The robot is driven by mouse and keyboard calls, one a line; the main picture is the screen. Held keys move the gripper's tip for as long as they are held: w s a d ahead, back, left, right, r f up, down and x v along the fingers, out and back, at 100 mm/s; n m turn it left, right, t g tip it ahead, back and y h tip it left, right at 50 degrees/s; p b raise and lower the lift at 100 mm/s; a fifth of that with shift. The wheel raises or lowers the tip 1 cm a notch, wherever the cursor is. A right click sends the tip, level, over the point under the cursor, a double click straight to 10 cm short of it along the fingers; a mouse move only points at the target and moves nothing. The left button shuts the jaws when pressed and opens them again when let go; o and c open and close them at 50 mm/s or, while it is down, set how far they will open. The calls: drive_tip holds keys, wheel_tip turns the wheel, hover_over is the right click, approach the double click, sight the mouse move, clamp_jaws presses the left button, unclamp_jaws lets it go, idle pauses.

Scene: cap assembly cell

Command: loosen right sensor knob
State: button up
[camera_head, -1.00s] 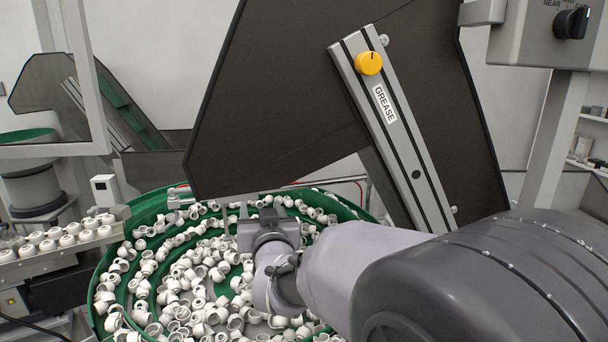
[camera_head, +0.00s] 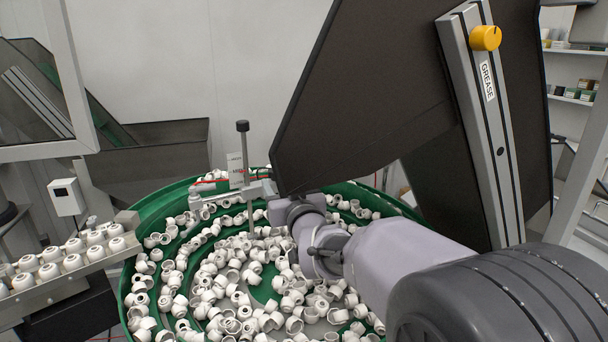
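A thin upright post with a dark knob (camera_head: 242,126) on top stands at the far rim of the bowl feeder. Beside it is a small pale sensor-like box (camera_head: 237,170) with a red mark, above a grey bracket (camera_head: 240,191). I cannot tell which part is the right sensor knob. My gripper (camera_head: 284,211) is over the far part of the bowl, to the right of and below the post. It points away from the camera, so its fingertips are hidden. I cannot tell whether it touches the bracket.
The green bowl feeder (camera_head: 128,280) is full of white caps. A large dark panel (camera_head: 385,110) hangs close above my gripper. Its grey rail (camera_head: 490,130) bears a yellow knob (camera_head: 485,38) and a GREASE label. A track of white caps (camera_head: 75,255) lies left.

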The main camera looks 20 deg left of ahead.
sight(275, 170)
drive_tip(key=x, duration=0.7)
drive_tip(key=shift+w+a, duration=0.15)
drive_tip(key=shift+w, duration=0.15)
drive_tip(key=shift+c, duration=0.4)
clamp_jaws()
